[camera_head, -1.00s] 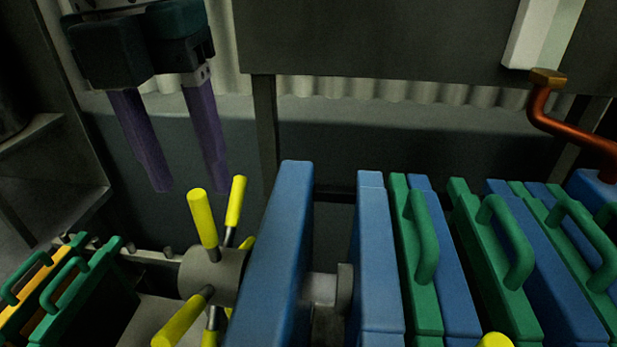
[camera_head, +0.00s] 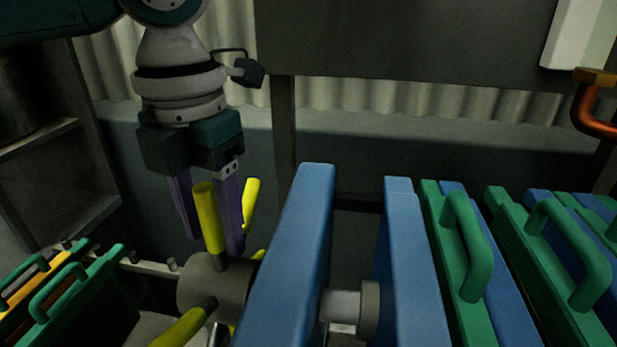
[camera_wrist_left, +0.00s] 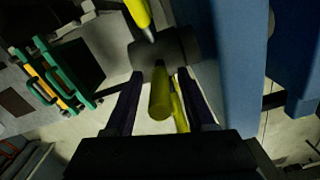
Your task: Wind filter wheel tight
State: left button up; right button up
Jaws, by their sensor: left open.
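The filter wheel (camera_head: 205,280) is a grey hub with several yellow spokes, beside a tall blue press plate (camera_head: 300,250). In the left wrist view its hub (camera_wrist_left: 165,48) sits just beyond my fingertips. In the left wrist view, a yellow spoke (camera_wrist_left: 159,95) lies between the open fingers, and another yellow bar shows near the right finger. Whether either finger touches a spoke I cannot tell. My right gripper is not in view.
Blue plates and green-handled plates (camera_head: 465,250) stand in a row at the right. More green and yellow handled plates (camera_head: 80,285) stand at the lower left. A copper pipe (camera_head: 597,115) is at the upper right. A dark post (camera_head: 284,130) stands behind the wheel.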

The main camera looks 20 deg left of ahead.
pick_arm(q)
jog(key=shift+f, duration=0.1)
grip_shut()
dwell(0.4)
dwell(1.0)
